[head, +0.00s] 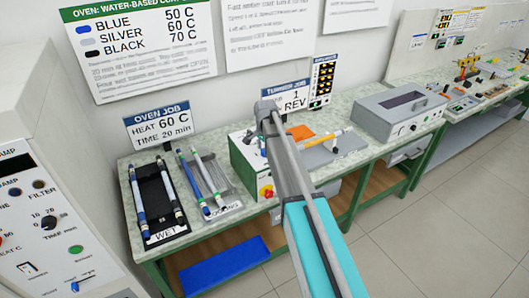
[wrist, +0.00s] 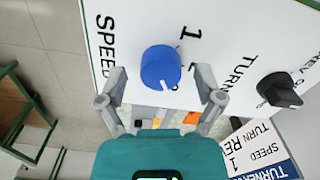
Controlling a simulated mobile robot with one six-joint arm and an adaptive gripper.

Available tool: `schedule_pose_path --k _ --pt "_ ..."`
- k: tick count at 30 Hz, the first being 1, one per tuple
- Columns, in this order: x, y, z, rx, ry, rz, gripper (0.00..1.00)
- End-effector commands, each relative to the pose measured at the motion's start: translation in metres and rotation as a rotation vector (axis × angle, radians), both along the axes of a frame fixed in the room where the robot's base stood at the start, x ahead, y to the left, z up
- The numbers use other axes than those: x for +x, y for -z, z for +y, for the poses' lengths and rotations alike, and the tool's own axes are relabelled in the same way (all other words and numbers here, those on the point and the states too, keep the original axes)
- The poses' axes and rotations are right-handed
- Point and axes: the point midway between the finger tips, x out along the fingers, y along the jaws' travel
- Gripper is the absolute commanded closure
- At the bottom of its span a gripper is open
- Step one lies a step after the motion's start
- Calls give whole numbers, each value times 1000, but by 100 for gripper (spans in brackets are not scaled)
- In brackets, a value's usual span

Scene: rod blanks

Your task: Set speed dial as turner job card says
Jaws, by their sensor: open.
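The blue speed dial (wrist: 160,68) sits on the turner's white panel (wrist: 130,30), beside the word SPEED. A "1" is printed at its upper right; another mark below it is partly hidden. The dial's white pointer faces down toward my gripper, away from the "1". My gripper (wrist: 161,76) is open, with one finger on each side of the dial and gaps between. The turner job card (wrist: 258,150) reads SPEED 1 and REV in part; it also shows in the head view (head: 286,98). In the head view my arm hides the gripper and dial.
A black knob (wrist: 280,90) is right of the dial on the same panel. In the head view, the green and white turner (head: 243,160) stands on the bench near a grey box (head: 400,108). Oven trays with rods (head: 160,195) lie left.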

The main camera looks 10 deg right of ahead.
Motion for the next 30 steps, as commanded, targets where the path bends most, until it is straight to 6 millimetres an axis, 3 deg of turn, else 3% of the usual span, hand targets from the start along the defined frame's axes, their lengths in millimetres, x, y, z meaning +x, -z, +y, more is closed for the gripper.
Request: schedule_pose_path --k 7,8,21,30 --pt "0 0 0 0 0 0 14" --pt "0 0 0 0 0 0 18" --pt "0 0 6 -1 -1 1 97" --pt "0 0 -3 2 -23 1 97"
